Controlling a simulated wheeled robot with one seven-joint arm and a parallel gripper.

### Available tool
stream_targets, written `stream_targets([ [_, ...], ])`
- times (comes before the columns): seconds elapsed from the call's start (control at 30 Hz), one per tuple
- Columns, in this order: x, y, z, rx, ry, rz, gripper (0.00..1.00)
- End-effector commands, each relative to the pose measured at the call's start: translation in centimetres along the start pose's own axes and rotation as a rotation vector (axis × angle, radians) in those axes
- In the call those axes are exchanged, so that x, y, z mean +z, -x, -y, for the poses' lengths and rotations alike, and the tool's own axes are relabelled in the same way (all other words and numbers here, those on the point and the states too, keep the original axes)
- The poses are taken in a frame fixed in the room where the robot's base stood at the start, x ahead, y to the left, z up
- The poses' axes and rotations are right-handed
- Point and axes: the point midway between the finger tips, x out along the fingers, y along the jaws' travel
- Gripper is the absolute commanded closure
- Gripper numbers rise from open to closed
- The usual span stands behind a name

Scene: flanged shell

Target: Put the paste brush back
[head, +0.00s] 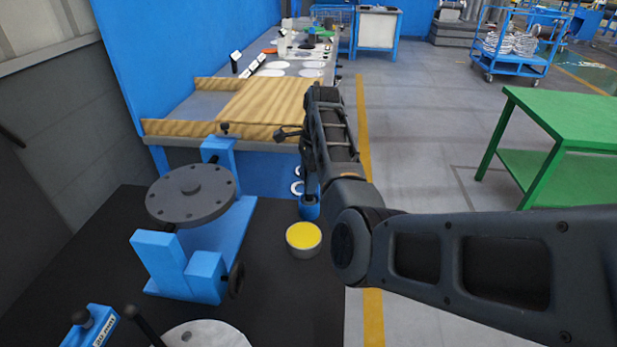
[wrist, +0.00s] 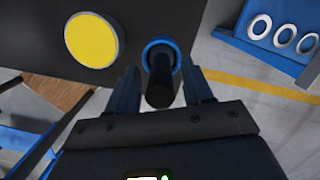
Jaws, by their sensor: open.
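The paste brush shows in the wrist view as a dark round handle (wrist: 160,88) standing in a blue cup-shaped holder (wrist: 176,48); its bristles are hidden. The holder also shows in the head view (head: 309,210), on the dark bench top beside the yellow paste tin (head: 303,236). The tin is at upper left in the wrist view (wrist: 92,40). My gripper (wrist: 161,72) is open, with one finger on each side of the handle and visible gaps between. In the head view my arm mostly hides the gripper, above the holder.
A blue stand with a grey flanged disc (head: 190,195) is left of the tin. A pale round part (head: 203,336) lies at the near edge. A tan-topped workbench (head: 262,104) stands behind, and a green table (head: 575,115) at right. The floor between is clear.

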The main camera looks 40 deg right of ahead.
Motion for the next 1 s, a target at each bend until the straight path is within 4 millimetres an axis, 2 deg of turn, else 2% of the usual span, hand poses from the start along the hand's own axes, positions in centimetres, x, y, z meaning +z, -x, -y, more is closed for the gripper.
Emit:
stream_targets([
  [0.27, 0.0, 0.6, 0.1, -0.002, 0.000, 0.000, 0.49],
  [0.37, 0.1, 1.8, 0.1, -0.004, 0.000, 0.000, 0.49],
  [0.7, 0.3, 8.6, 0.2, -0.006, 0.001, 0.003, 0.49],
  [1.0, 0.2, 11.1, 0.2, -0.007, 0.000, 0.002, 0.49],
])
